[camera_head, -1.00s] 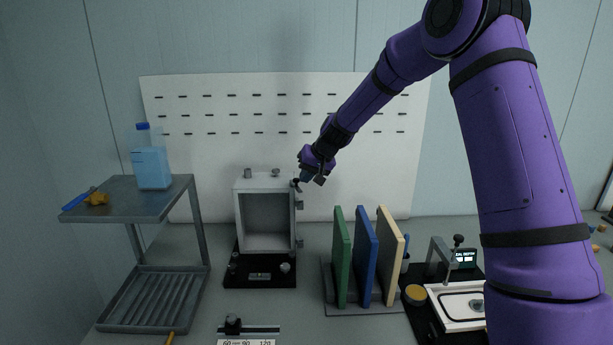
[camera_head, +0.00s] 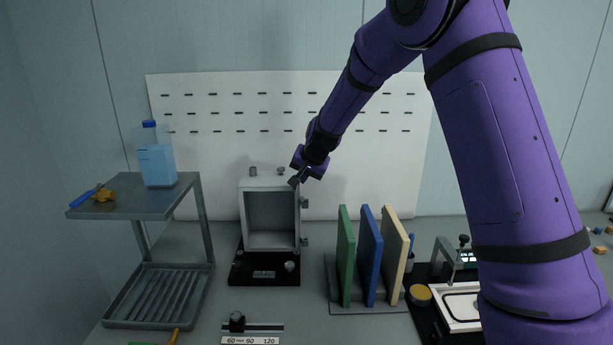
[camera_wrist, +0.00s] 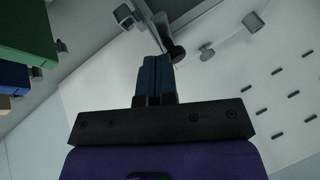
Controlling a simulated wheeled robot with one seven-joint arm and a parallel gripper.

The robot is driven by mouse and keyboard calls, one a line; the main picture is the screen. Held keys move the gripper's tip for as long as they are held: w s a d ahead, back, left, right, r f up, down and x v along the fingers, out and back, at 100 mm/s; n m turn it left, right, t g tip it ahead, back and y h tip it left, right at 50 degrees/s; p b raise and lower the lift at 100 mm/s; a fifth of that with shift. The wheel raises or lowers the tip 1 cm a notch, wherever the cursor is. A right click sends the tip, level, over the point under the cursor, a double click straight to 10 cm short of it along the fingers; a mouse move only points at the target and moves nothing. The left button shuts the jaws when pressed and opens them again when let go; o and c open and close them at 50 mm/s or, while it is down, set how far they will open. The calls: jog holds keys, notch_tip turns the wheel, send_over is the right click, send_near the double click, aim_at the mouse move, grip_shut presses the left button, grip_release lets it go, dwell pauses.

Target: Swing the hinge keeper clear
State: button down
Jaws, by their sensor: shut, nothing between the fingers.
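A grey open-fronted box (camera_head: 270,183) stands on a black base, with hinge knuckles (camera_head: 304,203) down its right side. A dark lever with a rounded end, which looks like the hinge keeper (camera_wrist: 177,50), shows at the box's edge in the wrist view. My gripper (camera_wrist: 155,60) is shut and empty, its blue fingertips right beside the keeper's rounded end. Whether they touch is unclear. In the head view my gripper (camera_head: 294,181) is at the box's top right corner and hides the keeper there.
Green, blue and cream panels stand in a rack (camera_head: 365,310) to the right of the box. A metal shelf (camera_head: 120,205) with a blue bottle (camera_head: 157,165) stands at left. A white pegboard (camera_head: 225,100) is behind. A ruler slide (camera_head: 250,340) lies in front.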

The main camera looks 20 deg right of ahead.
jog(key=shift+w+a+m+h, duration=0.1)
jog(key=shift+a+m+h, duration=0.5)
jog(key=shift+m, duration=0.35)
jog(key=shift+w+a+m+h, duration=0.1)
jog(key=shift+a+m+h, duration=0.5)
jog(key=shift+m, duration=0.35)
jog(key=shift+w+a+m+h, duration=0.5)
jog(key=shift+a+m, duration=0.1)
jog(key=shift+m, duration=0.35)
jog(key=shift+w+a+m+h, duration=0.4)
jog(key=shift+a+m+h, duration=0.15)
jog(key=shift+m, duration=0.4)
jog(key=shift+a, duration=0.1)
